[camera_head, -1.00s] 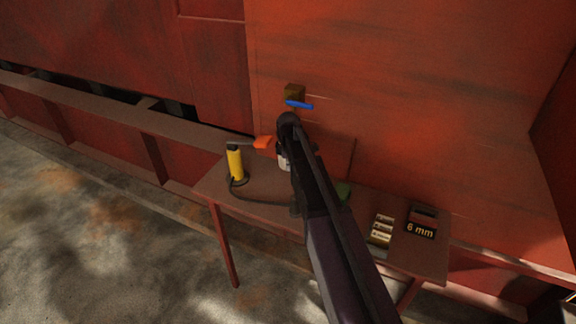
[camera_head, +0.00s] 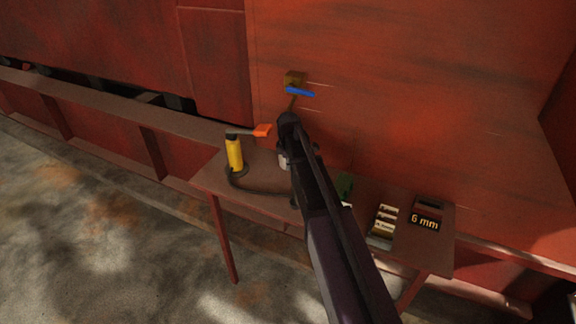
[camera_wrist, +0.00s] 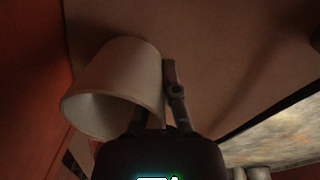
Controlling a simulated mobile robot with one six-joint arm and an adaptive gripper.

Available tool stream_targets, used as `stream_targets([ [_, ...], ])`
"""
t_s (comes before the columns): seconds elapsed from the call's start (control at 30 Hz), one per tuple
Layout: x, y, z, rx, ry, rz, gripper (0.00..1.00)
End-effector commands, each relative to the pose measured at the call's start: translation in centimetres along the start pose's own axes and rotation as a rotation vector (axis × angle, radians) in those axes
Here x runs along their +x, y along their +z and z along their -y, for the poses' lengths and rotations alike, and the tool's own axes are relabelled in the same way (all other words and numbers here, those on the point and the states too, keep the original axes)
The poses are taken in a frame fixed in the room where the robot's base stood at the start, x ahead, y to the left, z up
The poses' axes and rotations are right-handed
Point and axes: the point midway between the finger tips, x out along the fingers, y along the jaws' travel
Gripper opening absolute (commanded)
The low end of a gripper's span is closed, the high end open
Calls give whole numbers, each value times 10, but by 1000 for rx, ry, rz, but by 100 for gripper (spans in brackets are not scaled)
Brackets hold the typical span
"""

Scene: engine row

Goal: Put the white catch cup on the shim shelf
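The white catch cup (camera_wrist: 115,75) is large in the wrist view, tilted, with its mouth toward the lower left. In the head view only a small part of the cup (camera_head: 283,161) shows beside my gripper (camera_head: 288,150), whose fingers are mostly hidden by my arm. In the wrist view my gripper (camera_wrist: 157,105) has one finger over the cup's mouth side and the other along its outer right wall; it looks shut on the wall. A brown legged shelf (camera_head: 213,180) lies below; no label names it the shim shelf.
A yellow cylinder (camera_head: 234,155) with a hose and an orange-ended lever (camera_head: 262,131) stands at the shelf's left. A green item (camera_head: 344,186), several pale blocks (camera_head: 384,224) and a "6 mm" box (camera_head: 426,220) are at the right. A blue handle (camera_head: 300,92) juts from the red wall.

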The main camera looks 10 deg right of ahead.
Motion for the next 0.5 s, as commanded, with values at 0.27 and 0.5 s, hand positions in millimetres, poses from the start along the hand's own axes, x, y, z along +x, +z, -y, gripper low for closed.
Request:
stream_targets([
  [0.27, 2, 0, 0, 1, 0, 0, 0],
  [0.5, 5, 1, 0, 1, 0, 0, 0],
])
